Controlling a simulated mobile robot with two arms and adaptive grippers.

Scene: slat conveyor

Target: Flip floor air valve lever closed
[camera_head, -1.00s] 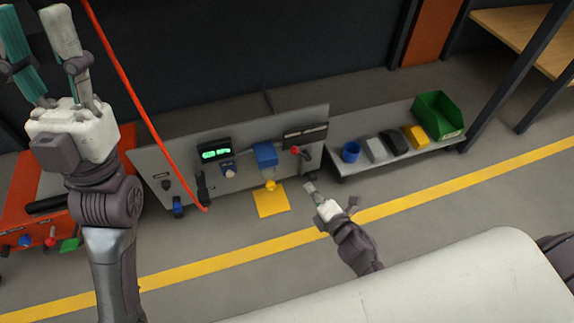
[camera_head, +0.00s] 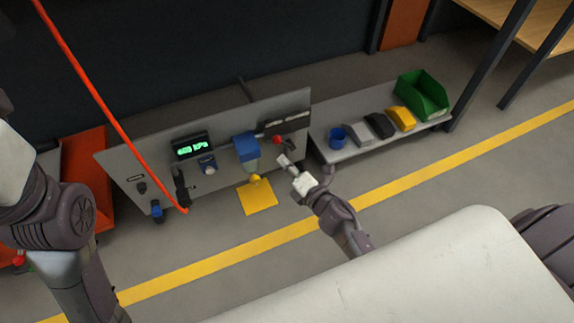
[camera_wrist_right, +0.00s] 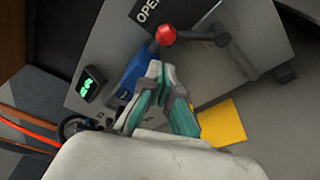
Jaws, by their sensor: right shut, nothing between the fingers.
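The valve lever has a red knob (camera_head: 277,140) and sits at the right end of the grey panel (camera_head: 225,165). In the right wrist view the red knob (camera_wrist_right: 166,35) ends a dark lever arm (camera_wrist_right: 198,37) running right to its pivot, beside a black plate lettered "OPE" (camera_wrist_right: 150,12). My right gripper (camera_head: 284,161) is just below the knob in the head view. In the wrist view my right gripper (camera_wrist_right: 157,70) has its fingertips together, empty, pointing at the knob with a small apparent gap. My left gripper is out of frame; only its arm shows.
A blue unit (camera_head: 246,147) and a lit green display (camera_head: 192,147) are on the panel. A yellow floor plate (camera_head: 258,197) lies below. A low shelf (camera_head: 345,160) to the right bears a blue cup (camera_head: 337,138) and a green bin (camera_head: 421,94). A red hose (camera_head: 95,90) hangs left.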

